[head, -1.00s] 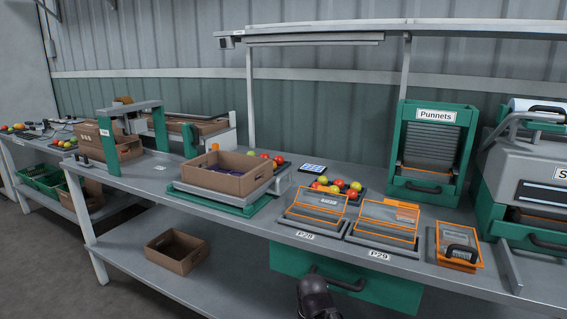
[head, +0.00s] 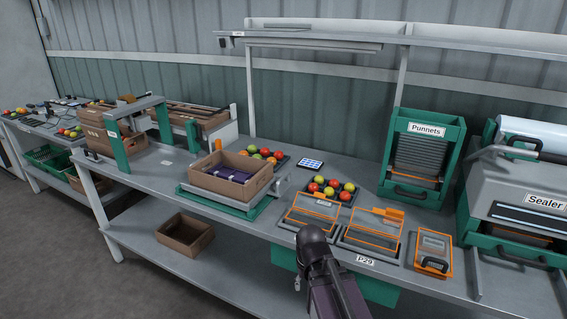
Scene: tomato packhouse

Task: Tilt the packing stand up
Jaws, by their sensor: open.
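The packing stand (head: 222,206) sits on the left-middle part of the long bench. It has a green base under a grey platform, and the platform looks about level. A brown crate (head: 236,181) with something purple inside rests on the stand. A dark part of my arm rises from the bottom centre of the view, in front of the bench and to the right of the stand. It is apart from the stand in the picture. My gripper's fingers cannot be made out.
Several red and yellow-green tomatoes fill a tray (head: 342,195) right of the stand, by a small tablet (head: 311,164). Orange-framed stations (head: 375,229), a green Punnets rack (head: 390,180) and a sealer (head: 530,190) stand further right. An empty crate (head: 206,247) sits on the lower shelf.

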